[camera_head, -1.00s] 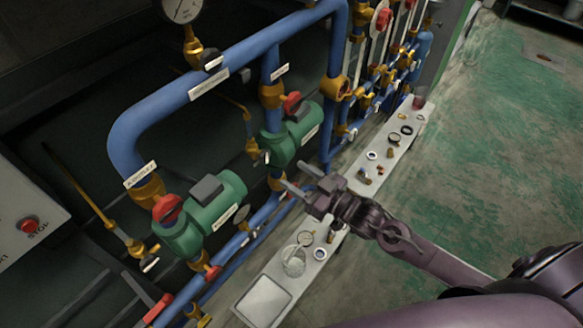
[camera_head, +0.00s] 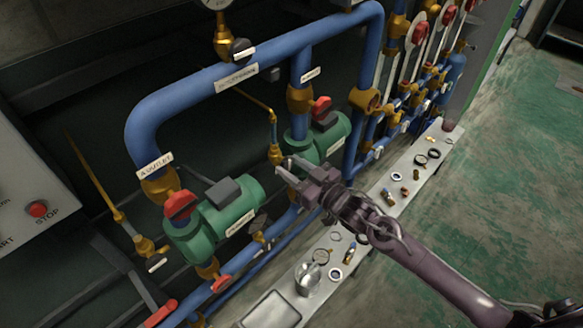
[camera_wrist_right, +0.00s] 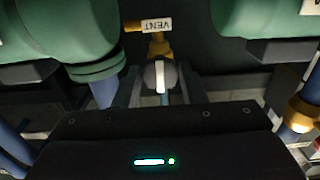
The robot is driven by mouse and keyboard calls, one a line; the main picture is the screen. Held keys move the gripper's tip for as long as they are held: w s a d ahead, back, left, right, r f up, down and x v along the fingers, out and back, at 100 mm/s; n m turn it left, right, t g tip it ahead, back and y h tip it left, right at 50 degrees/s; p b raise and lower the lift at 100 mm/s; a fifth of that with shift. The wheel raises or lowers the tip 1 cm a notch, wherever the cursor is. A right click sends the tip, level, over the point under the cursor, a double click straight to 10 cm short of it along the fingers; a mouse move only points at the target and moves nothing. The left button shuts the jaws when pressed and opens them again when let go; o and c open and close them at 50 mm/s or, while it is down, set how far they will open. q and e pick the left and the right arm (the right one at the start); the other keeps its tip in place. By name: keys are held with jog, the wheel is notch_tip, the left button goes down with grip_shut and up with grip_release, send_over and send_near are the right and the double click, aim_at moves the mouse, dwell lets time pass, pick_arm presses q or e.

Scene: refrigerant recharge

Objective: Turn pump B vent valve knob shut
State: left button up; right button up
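The vent valve knob (camera_wrist_right: 160,77) is round and dark with a white bar that stands nearly upright in the right wrist view. It sits on a brass stem under a white VENT tag (camera_wrist_right: 157,25). My right gripper (camera_wrist_right: 163,92) is open, with one finger to each side of the knob; I cannot tell whether they touch it. In the head view my right gripper (camera_head: 288,168) reaches the brass vent fitting (camera_head: 275,153) left of the rear green pump (camera_head: 322,142). The knob is mostly hidden there. My left gripper is not in view.
The front green pump (camera_head: 228,208) and blue pipes (camera_head: 210,83) crowd around the gripper. A narrow shelf (camera_head: 345,262) with loose fittings and a beaker runs below my right arm. A control panel (camera_head: 35,180) with a red stop button is at left. Green floor lies open at right.

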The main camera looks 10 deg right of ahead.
jog(key=c, duration=0.3)
jog(key=shift+r+m+p, duration=0.25)
jog(key=shift+m+p, duration=0.55)
jog(key=shift+m, duration=0.1)
jog(key=shift+c, duration=0.2)
jog(key=shift+m+p, duration=0.55)
jog(key=shift+m, duration=0.25)
jog(key=shift+f+m, duration=0.15)
jog(key=shift+m, duration=0.25)
